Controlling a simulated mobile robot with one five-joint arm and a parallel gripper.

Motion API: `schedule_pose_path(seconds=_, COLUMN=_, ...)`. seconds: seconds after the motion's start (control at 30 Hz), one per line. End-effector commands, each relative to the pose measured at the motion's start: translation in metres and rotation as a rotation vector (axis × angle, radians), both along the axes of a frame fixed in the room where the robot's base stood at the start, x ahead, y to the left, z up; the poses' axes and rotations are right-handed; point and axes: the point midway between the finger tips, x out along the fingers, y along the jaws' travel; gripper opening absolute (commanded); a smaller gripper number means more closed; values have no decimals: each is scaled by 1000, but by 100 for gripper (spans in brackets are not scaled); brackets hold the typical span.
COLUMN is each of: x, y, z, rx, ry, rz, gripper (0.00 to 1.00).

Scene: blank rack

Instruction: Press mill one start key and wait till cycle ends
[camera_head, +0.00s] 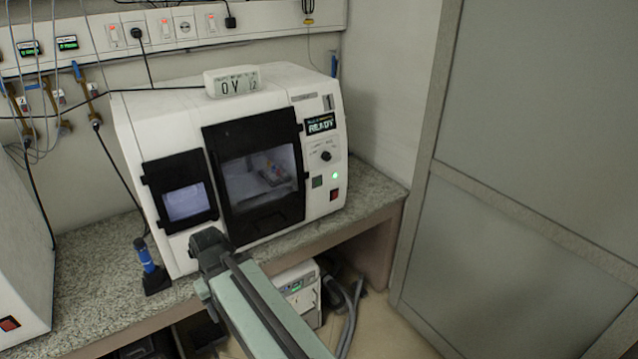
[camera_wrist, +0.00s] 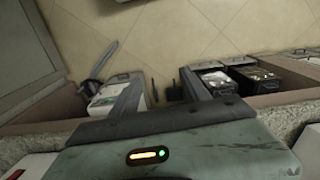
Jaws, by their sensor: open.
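The mill (camera_head: 138,130) is a white machine on the counter in the head view. Its small display (camera_head: 320,124) reads READY. Below the display are a round black knob (camera_head: 326,156), a dark green square key (camera_head: 317,182), a lit green dot (camera_head: 335,175) and a red switch (camera_head: 333,195). Key labels are too small to read. Its dark-framed front window (camera_head: 235,180) looks closed, with a lit chamber behind it. My gripper (camera_head: 207,243) is in front of the mill's lower left, away from the controls. Its fingers are apart and empty in the wrist view (camera_wrist: 160,85).
A small display box (camera_head: 232,82) sits on the mill. A blue-handled tool (camera_head: 150,266) stands on the granite counter (camera_head: 100,298). Another white machine (camera_head: 22,265) is at left. A white unit (camera_head: 300,288) is under the counter. A grey panel (camera_head: 530,180) stands at right.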

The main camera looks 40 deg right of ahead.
Motion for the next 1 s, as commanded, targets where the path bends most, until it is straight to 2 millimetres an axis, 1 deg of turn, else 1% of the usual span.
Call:
schedule_pose_path(seconds=0.27, x=0, y=0, z=0, rx=0, ry=0, rz=0, gripper=55)
schedule_pose_path(seconds=0.3, x=0, y=0, z=0, rx=0, ry=0, rz=0, gripper=44)
schedule_pose_path(seconds=0.37, x=0, y=0, z=0, rx=0, ry=0, rz=0, gripper=27)
schedule_pose_path(seconds=0.4, x=0, y=0, z=0, rx=0, ry=0, rz=0, gripper=16)
schedule_pose_path(seconds=0.47, x=0, y=0, z=0, rx=0, ry=0, rz=0, gripper=0)
schedule_pose_path(seconds=1.0, x=0, y=0, z=0, rx=0, ry=0, rz=0, gripper=0)
